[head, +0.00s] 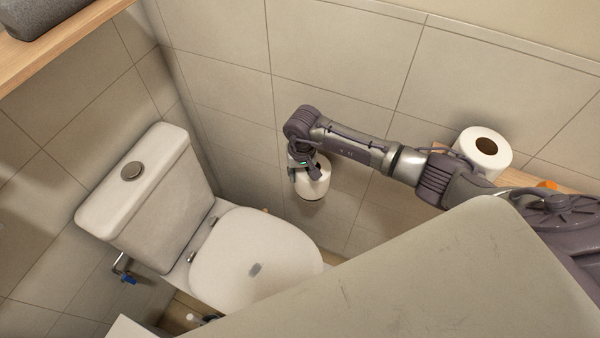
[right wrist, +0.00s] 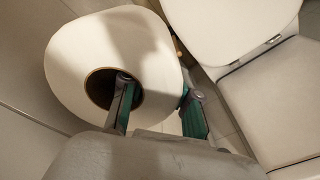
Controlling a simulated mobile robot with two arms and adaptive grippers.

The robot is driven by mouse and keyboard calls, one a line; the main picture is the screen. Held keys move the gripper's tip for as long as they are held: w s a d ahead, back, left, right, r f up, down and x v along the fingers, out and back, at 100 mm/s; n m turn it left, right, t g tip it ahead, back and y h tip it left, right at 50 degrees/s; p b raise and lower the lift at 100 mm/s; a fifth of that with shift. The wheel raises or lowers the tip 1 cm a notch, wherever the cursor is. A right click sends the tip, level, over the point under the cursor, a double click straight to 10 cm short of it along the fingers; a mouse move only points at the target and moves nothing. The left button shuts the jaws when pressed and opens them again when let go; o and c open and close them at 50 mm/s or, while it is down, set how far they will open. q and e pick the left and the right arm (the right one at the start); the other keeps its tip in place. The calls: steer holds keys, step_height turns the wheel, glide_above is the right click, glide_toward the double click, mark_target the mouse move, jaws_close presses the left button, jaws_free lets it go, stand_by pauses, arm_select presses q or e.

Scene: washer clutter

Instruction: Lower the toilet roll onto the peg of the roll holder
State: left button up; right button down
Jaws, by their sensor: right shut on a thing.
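A white toilet roll (head: 313,184) hangs from my right gripper (head: 306,168) near the tiled wall, to the right of the toilet. In the right wrist view the roll (right wrist: 110,45) shows its brown core hole. One finger of the right gripper (right wrist: 156,90) goes into the core and the other lies outside the roll, so the jaws are shut on its wall. I cannot clearly make out the roll holder or its peg; the roll and gripper may hide it. A small wood-coloured tip (right wrist: 178,46) shows beside the roll; I cannot tell what it belongs to. My left gripper is not in view.
The white toilet (head: 255,255) with its lid down and its cistern (head: 140,195) stand left of the roll. Another toilet roll (head: 482,152) stands on a wooden ledge at the right. A large grey surface (head: 420,270) covers the lower right. A wooden shelf (head: 60,38) is at upper left.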

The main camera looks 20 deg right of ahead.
steer(key=shift+f, duration=0.15)
steer(key=c, duration=0.8)
jaws_free()
steer(key=shift+o, duration=0.4)
steer(key=o, duration=0.4)
steer(key=shift+c, duration=0.2)
steer(key=shift+r+p, duration=1.85)
steer(key=shift+r, duration=1.75)
